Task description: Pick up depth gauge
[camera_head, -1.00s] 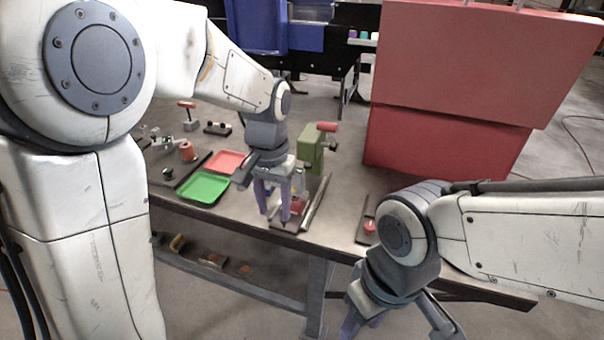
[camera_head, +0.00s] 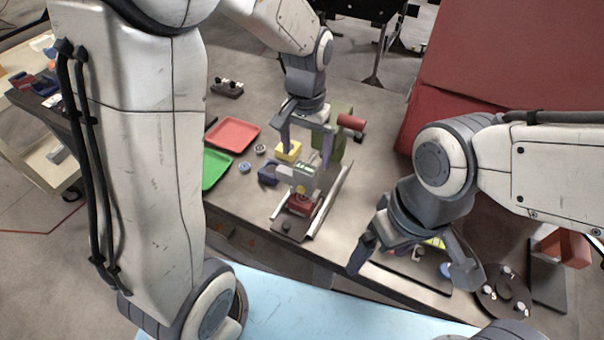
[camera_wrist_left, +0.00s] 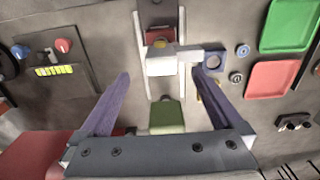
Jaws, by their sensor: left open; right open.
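A light grey block with a small green display (camera_head: 298,178), which looks like the depth gauge, sits above the dark base of the railed fixture. It shows in the left wrist view (camera_wrist_left: 160,62) with a grey arm reaching right. My left gripper (camera_head: 306,155) points down, open and empty, its fingers just behind the block in the head view. In the left wrist view the open left fingers (camera_wrist_left: 162,76) stand apart on either side, near the block. Whether they touch it I cannot tell. My right gripper (camera_head: 412,268) is open and empty near the table's front edge.
Red (camera_head: 233,134) and green trays (camera_head: 215,168) lie further left. A large red housing (camera_head: 500,60) fills the back right.

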